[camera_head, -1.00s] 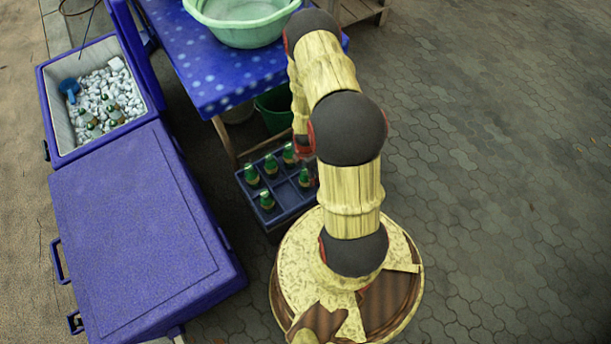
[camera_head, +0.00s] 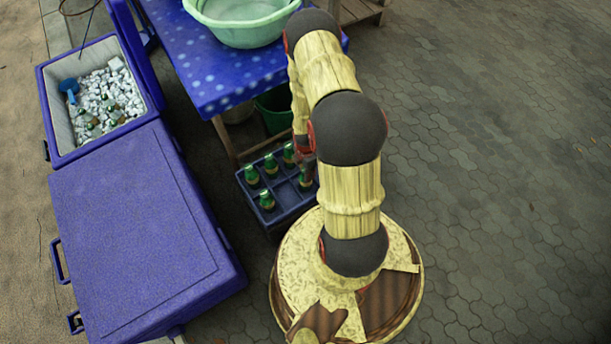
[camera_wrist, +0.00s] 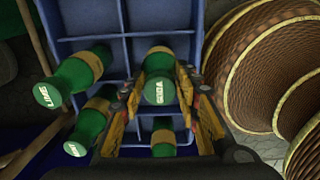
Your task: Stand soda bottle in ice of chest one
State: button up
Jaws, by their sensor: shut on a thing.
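The soda bottle (camera_wrist: 158,68), green with a tan label band and a lettered cap, stands in a compartment of the blue crate. My gripper (camera_wrist: 157,95) is shut on it near the neck, in the wrist view. In the head view the gripper (camera_head: 307,168) is mostly hidden behind my arm, at the crate's right side. Chest one appears to be the open blue chest (camera_head: 52,112), at upper left. It holds white ice (camera_head: 92,83), with several green-necked bottles (camera_head: 95,125) standing in the ice and a blue scoop (camera_head: 69,86).
The blue crate (camera_head: 246,208) holds other green bottles; one capped "LIME" (camera_wrist: 72,72) is left of my gripper. A closed blue chest (camera_head: 140,230) stands in front of the open one. A blue dotted table (camera_head: 215,75) carries a green basin (camera_head: 243,33). Right-hand paving is clear.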

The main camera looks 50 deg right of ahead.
jog(key=c, duration=0.4)
notch_tip(320, 180, up, 19)
jog(key=p, duration=1.4)
jog(key=shift+w, duration=0.1)
